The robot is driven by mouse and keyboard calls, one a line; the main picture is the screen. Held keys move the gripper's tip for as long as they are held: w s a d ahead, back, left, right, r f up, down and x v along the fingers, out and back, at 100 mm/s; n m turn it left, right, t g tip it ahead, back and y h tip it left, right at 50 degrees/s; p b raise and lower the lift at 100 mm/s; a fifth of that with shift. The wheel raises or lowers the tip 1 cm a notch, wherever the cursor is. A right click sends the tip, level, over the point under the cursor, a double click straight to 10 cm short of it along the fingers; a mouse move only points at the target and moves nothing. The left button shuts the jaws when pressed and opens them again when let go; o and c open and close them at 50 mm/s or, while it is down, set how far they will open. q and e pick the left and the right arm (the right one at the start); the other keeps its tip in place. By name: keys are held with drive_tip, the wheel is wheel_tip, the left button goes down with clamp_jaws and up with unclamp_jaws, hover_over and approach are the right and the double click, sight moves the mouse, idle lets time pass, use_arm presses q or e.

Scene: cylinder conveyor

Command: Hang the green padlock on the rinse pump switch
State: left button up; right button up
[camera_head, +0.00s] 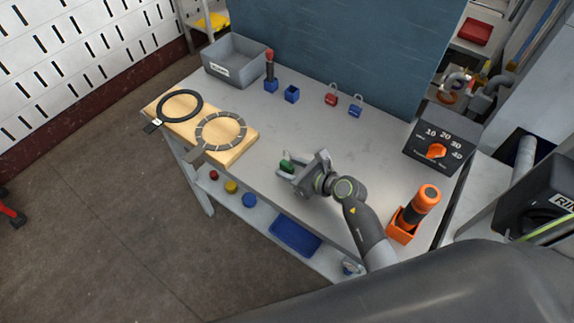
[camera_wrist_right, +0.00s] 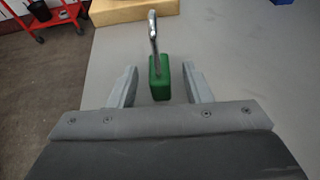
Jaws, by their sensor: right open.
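The green padlock (camera_wrist_right: 160,79) stands on the grey table with its metal shackle up. In the right wrist view it lies between the fingers of my right gripper (camera_wrist_right: 159,88), with a gap on each side. In the head view my right gripper (camera_head: 289,176) is low over the table's front part, and the green padlock (camera_head: 286,165) shows partly hidden at its fingers. The gripper is open. A dark box with partly cut-off lettering "RIN" (camera_head: 540,197) is at the right edge, likely the rinse pump switch. My left gripper is not in view.
A red padlock (camera_head: 331,98) and a blue padlock (camera_head: 356,108) stand at the back of the table (camera_head: 300,130). A dial box (camera_head: 443,140) and an orange holder (camera_head: 405,226) with a tool stand at right. A wooden board (camera_head: 240,150) with rings and a grey bin (camera_head: 235,58) are left.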

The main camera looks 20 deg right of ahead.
clamp_jaws()
